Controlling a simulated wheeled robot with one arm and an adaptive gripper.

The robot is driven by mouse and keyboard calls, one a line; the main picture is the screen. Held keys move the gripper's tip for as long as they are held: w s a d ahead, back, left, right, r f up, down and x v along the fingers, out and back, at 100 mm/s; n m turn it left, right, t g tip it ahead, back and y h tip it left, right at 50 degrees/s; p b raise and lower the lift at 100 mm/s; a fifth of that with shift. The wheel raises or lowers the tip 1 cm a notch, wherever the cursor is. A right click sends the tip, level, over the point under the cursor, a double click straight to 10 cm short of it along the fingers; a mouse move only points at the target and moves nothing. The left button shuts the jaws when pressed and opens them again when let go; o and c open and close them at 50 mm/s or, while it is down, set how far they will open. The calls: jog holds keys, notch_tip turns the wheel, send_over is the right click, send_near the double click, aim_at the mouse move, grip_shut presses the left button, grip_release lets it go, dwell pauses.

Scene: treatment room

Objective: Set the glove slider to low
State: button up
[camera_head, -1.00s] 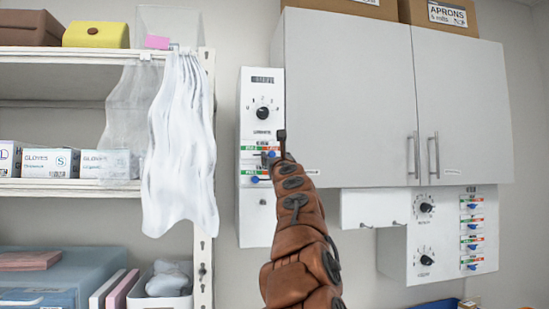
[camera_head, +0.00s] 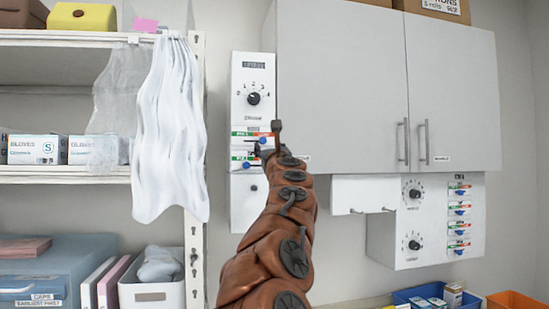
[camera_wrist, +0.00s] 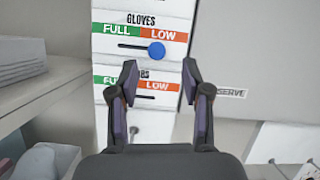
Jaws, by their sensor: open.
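The glove slider shows in the wrist view under the word GLOVES, with its blue knob (camera_wrist: 156,49) at the right part of the slot, beneath the orange LOW label. The green FULL label is at the left. In the head view the glove knob (camera_head: 263,140) is on the narrow white panel (camera_head: 243,205). My gripper (camera_wrist: 159,68) is open and empty. Its fingertips are just below the knob in the picture, one to each side; I cannot tell if either touches. In the head view my gripper (camera_head: 268,137) is in front of the panel.
A second slider (camera_wrist: 148,97) lies below, its label partly hidden by my left finger. A dial (camera_head: 253,98) sits above. A wall cabinet (camera_head: 340,85) is close at the right. Shelving with a hanging white cloth (camera_head: 170,130) stands at the left.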

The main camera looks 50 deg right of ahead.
jog(key=v, duration=0.7)
dwell(0.3)
jog(key=shift+s, duration=0.15)
dwell(0.4)
